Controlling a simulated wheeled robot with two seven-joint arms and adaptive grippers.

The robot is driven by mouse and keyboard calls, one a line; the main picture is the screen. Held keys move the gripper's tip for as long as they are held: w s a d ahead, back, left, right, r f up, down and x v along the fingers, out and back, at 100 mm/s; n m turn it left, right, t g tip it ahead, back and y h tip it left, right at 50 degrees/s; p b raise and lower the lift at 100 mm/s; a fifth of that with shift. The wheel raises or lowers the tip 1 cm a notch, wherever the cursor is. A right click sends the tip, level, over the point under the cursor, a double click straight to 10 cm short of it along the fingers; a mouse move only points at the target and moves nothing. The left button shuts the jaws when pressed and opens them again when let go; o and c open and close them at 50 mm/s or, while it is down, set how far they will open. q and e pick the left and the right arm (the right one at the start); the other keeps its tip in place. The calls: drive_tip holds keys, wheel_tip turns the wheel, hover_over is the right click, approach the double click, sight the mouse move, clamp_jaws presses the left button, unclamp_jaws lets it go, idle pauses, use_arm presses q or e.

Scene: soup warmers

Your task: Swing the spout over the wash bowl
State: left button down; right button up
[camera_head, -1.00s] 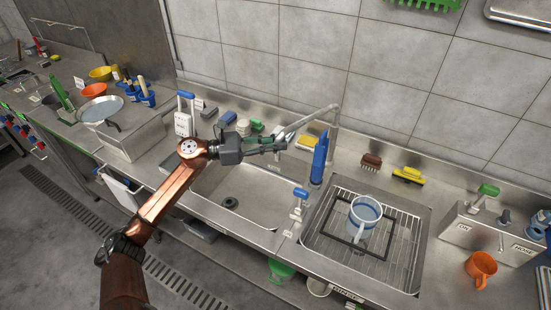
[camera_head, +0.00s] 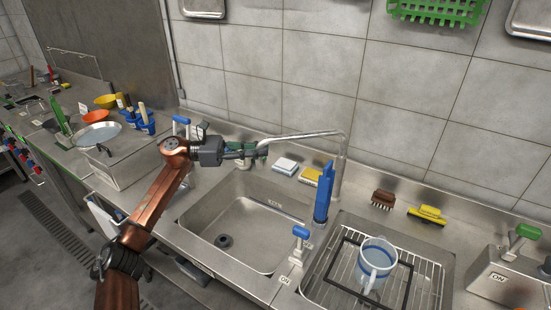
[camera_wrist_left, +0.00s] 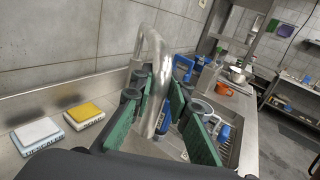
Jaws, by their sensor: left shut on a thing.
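The spout (camera_head: 305,135) is a bent metal tube. It rises from a post behind the two sinks and reaches left, with its end above the back edge of the left sink, the wash bowl (camera_head: 262,262). My left gripper (camera_head: 262,151) is shut on the spout near its free end. In the left wrist view the spout (camera_wrist_left: 155,75) curves down between the green finger pads of my left gripper (camera_wrist_left: 160,115). The fingers partly hide its tip in the head view. My right gripper is not in view.
A tall blue piece (camera_head: 323,197) stands near the spout's post. A blue-handled tap (camera_head: 301,232) sits between the sinks. A blue-and-white jug (camera_head: 376,262) stands on the right sink's rack. White (camera_head: 285,165) and yellow (camera_head: 311,176) sponges lie behind the wash bowl, which is empty.

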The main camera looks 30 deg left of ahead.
use_arm(q)
drive_tip(key=shift+w+a+f, duration=0.1)
drive_tip(key=shift+w+a, duration=0.15)
drive_tip(key=shift+a, duration=0.35)
drive_tip(key=shift+r, duration=0.25)
drive_tip(key=c, duration=1.8)
unclamp_jaws()
drive_tip(key=shift+w+f, duration=0.15)
drive_tip(key=shift+c, duration=0.2)
drive_tip(key=v, duration=1.2)
